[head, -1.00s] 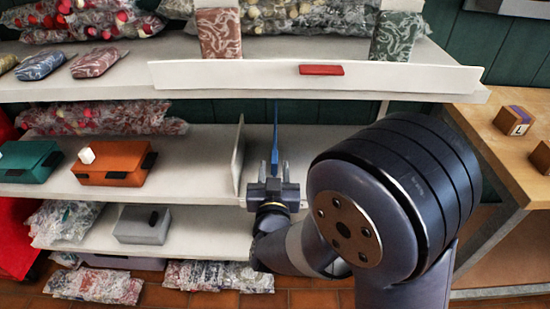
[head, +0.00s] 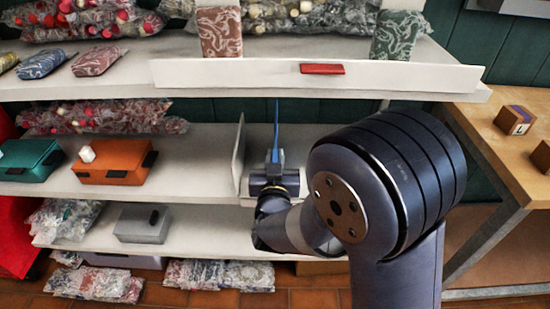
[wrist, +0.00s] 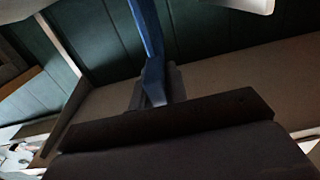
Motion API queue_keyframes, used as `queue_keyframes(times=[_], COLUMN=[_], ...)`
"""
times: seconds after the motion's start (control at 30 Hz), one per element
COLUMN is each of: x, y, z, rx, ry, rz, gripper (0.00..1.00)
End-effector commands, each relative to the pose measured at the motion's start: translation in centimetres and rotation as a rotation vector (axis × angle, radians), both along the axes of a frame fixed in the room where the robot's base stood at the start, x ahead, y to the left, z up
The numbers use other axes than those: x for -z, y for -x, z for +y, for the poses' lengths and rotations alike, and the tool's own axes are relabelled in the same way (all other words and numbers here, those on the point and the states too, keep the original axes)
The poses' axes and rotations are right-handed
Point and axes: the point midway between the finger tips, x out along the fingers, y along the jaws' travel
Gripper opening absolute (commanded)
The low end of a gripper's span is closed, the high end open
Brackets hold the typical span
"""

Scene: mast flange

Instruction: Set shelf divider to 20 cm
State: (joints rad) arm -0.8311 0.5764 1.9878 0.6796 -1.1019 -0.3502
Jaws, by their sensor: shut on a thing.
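The divider's lower end is hidden by my gripper. No scale marks can be made out.
An orange box (head: 114,162) and a green box (head: 28,160) lie left on the same shelf. The upper shelf (head: 400,78) overhangs with a white front lip and a red tag (head: 321,69). A wooden bench (head: 490,120) stands right.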

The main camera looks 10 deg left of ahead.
Motion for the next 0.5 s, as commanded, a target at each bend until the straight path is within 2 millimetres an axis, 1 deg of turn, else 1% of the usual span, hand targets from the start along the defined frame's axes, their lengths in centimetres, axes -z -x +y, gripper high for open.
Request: queue_keyframes(times=[0.03,0.07,0.4,0.5], x=[0.0,0.0,0.01,0.1], y=[0.01,0.01,0.02,-0.1], z=[0.01,0.01,0.01,-0.36], rx=[0.0,0.0,0.0,0.001], ry=[0.0,0.0,0.0,0.0], rz=[0.0,0.0,0.0,0.0], gripper=[0.02,0.0,0.0,0.0])
